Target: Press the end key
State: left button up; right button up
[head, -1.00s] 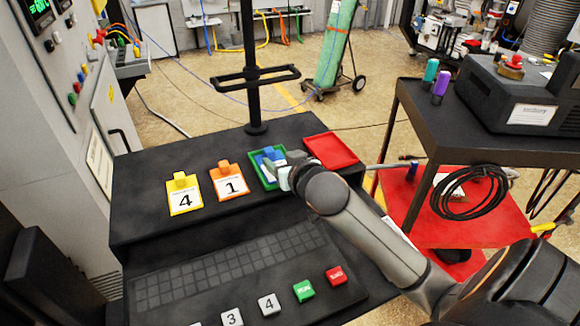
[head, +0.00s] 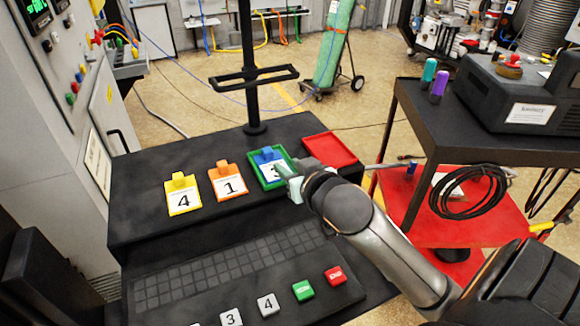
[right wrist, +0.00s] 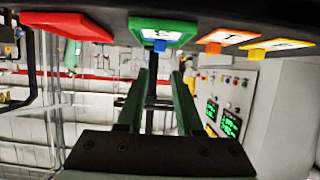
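A red key (head: 336,276) sits at the right end of the row of keys on the black console's front panel; its white lettering is too small to read. A green key (head: 303,291) is to its left, with white keys marked 4 (head: 268,305) and 3 (head: 231,317) further left. My right gripper (head: 284,176) is at the near right edge of the green tray, away from the keys. In the right wrist view its fingers (right wrist: 160,85) are apart with nothing held between them. My left gripper is not in view.
A card with a blue clip (head: 271,163) lies in the green tray (head: 257,177). Yellow-clip card 4 (head: 183,196) and orange-clip card 1 (head: 229,182) lie to its left. An empty red tray (head: 331,149) is on the right. A black post (head: 251,90) stands behind.

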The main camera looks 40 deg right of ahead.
grip_shut()
dwell(1.4)
